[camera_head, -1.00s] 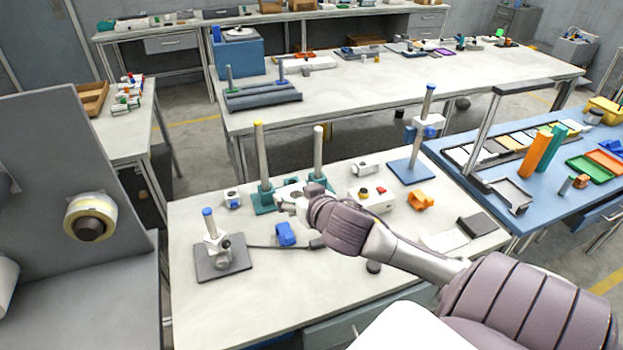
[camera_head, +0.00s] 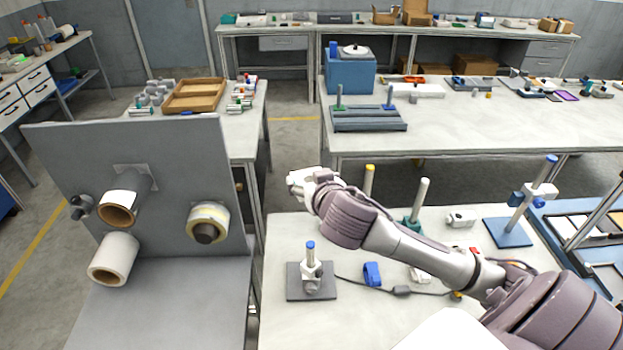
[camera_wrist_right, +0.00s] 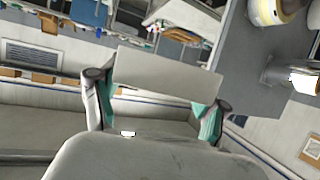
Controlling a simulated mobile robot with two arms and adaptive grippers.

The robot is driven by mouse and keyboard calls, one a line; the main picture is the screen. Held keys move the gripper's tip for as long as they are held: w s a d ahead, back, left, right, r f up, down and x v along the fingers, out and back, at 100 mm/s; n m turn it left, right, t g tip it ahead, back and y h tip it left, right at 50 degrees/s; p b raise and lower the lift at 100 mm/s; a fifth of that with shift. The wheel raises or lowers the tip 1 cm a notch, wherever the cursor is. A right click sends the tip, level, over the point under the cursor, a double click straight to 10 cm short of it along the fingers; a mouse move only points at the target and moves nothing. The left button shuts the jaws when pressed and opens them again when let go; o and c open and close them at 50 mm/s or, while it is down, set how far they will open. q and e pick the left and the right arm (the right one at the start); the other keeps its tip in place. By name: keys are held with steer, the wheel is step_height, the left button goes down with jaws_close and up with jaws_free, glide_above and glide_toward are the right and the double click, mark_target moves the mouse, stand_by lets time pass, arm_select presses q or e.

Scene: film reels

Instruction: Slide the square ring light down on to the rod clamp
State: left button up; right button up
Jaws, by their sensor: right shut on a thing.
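My right gripper (camera_head: 300,183) is raised above the far left edge of the near table. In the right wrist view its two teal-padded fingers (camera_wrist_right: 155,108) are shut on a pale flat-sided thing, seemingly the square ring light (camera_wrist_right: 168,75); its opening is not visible. In the head view the held thing is small and white and hard to tell from the gripper. A short blue-capped rod with a grey clamp (camera_head: 311,271) stands upright on a dark base, below and apart from the gripper. My left gripper is not in view.
A taller blue-based stand (camera_head: 508,233) with a white clamp is at the right. A teal-based rod (camera_head: 415,222) and a yellow-capped rod (camera_head: 369,180) stand behind my arm. A blue clip (camera_head: 372,274) and cable lie beside the short stand. A grey panel with rolls (camera_head: 150,255) rises at left.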

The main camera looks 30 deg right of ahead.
step_height(320, 180, down, 9)
steer(key=b, duration=0.6)
steer(key=b, duration=0.4)
glide_above(312, 250)
steer(key=w, duration=0.1)
steer(key=shift+d+f, duration=0.15)
steer(key=shift+f, duration=2.3)
steer(key=shift+f, duration=0.1)
steer(key=shift+f+b, duration=0.45)
steer(key=shift+f, duration=0.2)
steer(key=shift+f+b, duration=1.25)
steer(key=shift+f, duration=0.5)
steer(key=shift+f+b, duration=1.7)
steer(key=shift+f, duration=0.8)
